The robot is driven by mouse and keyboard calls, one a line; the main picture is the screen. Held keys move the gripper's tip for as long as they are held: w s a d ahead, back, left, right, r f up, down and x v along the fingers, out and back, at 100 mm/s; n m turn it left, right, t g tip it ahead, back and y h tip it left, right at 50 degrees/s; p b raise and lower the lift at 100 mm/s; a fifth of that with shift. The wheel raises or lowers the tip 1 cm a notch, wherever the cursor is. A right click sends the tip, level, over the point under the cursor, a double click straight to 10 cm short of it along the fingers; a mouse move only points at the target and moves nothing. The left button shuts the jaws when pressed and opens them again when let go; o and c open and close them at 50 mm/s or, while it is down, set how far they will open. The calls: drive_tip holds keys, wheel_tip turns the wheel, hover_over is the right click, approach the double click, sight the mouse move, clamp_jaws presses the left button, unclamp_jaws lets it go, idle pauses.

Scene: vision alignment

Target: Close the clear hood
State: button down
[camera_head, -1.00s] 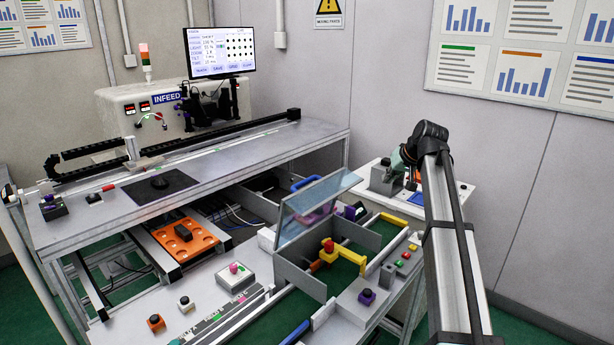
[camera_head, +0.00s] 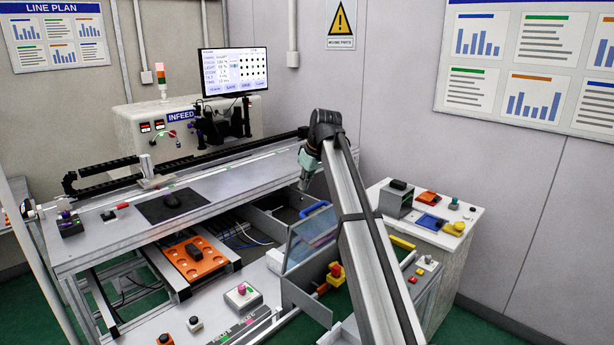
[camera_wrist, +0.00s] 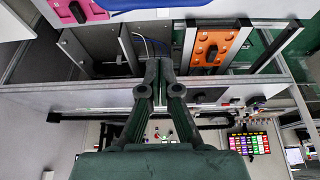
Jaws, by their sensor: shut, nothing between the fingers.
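The clear hood (camera_head: 312,238) is a see-through panel in a grey frame. It stands raised and tilted at the left side of a grey-walled box (camera_head: 306,301). A red and yellow part (camera_head: 335,273) shows inside the box, and my arm hides the box's right part. My gripper (camera_head: 304,184) is above and behind the hood in the head view, apart from it. In the wrist view my gripper (camera_wrist: 159,64) has its fingers together with nothing between them. I cannot make out the hood in the wrist view.
The workbench (camera_head: 225,196) stands left of my gripper. A white side table (camera_head: 454,242) with several small items stands right of my arm.

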drive_tip(key=f+p, duration=0.1)
drive_tip(key=d+f+p, duration=0.1)
drive_tip(key=f, duration=0.1)
drive_tip(key=s+f+p, duration=0.1)
drive_tip(key=f, duration=0.1)
drive_tip(key=shift+s+d+f, duration=0.1)
drive_tip(key=shift+d+f, duration=0.1)
drive_tip(key=shift+f, duration=0.05)
drive_tip(key=shift+s, duration=0.1)
idle(0.3)
